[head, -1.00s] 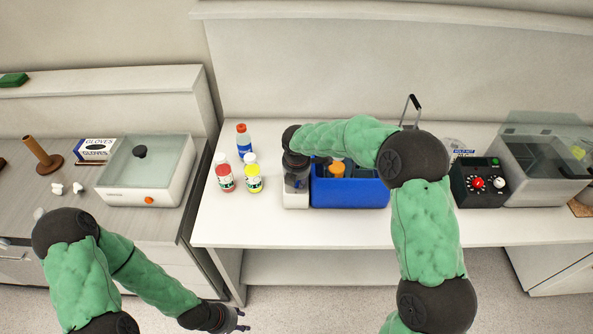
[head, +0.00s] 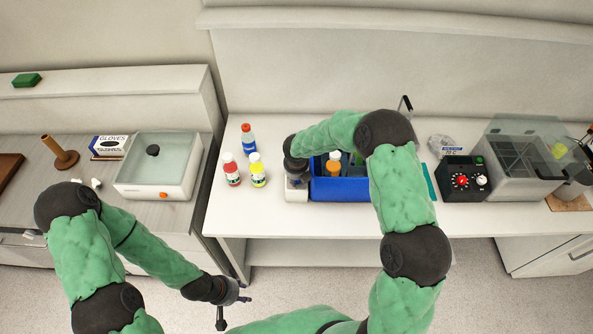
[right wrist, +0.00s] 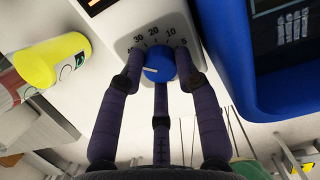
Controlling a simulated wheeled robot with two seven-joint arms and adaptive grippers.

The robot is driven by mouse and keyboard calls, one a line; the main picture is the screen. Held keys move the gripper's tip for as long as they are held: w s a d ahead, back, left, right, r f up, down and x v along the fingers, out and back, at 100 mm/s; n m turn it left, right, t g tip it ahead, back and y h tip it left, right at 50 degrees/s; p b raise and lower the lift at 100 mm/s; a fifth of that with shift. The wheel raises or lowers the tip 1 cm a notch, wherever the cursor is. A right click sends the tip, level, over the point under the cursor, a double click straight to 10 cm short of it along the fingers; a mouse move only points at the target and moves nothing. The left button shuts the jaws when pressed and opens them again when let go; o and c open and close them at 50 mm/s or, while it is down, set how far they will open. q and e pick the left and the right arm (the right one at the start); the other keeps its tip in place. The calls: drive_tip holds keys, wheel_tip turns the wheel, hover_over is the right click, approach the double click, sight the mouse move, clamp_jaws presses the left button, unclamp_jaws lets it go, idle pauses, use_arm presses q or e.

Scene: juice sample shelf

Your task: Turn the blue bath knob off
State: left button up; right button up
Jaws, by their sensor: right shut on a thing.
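The blue knob (right wrist: 158,63) is on a white control box (right wrist: 122,40) with a numbered dial, shown in the right wrist view. The knob's white mark points left and slightly down in that view. My right gripper (right wrist: 161,75) is shut on the knob, with fingers on both sides and one below. In the head view the right gripper (head: 296,176) covers the knob, above the white box (head: 296,194) at the left end of the blue bath (head: 342,190). My left gripper (head: 234,308) hangs over the floor, away from the table; its fingers look spread.
Several bottles, including a yellow one (head: 257,176), stand left of the control box. A black box with a red knob (head: 462,181) and a clear tank (head: 510,160) stand to the right. A lidded bath (head: 160,175) is on the left counter.

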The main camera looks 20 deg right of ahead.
drive_tip(key=n+p, duration=0.1)
drive_tip(key=n, duration=0.1)
drive_tip(key=n+p, duration=0.1)
drive_tip(key=p, duration=0.1)
drive_tip(key=shift+s+f+n, duration=0.2)
drive_tip(key=shift+s+n, duration=0.2)
drive_tip(key=shift+f+n+p, duration=0.1)
drive_tip(key=shift+n+p, duration=0.7)
drive_tip(key=shift+p, duration=0.05)
drive_tip(key=o, duration=1.1)
drive_tip(key=shift+w+d, duration=0.1)
drive_tip(key=shift+w, duration=0.05)
drive_tip(key=shift+r, duration=0.55)
drive_tip(key=v, duration=1.1)
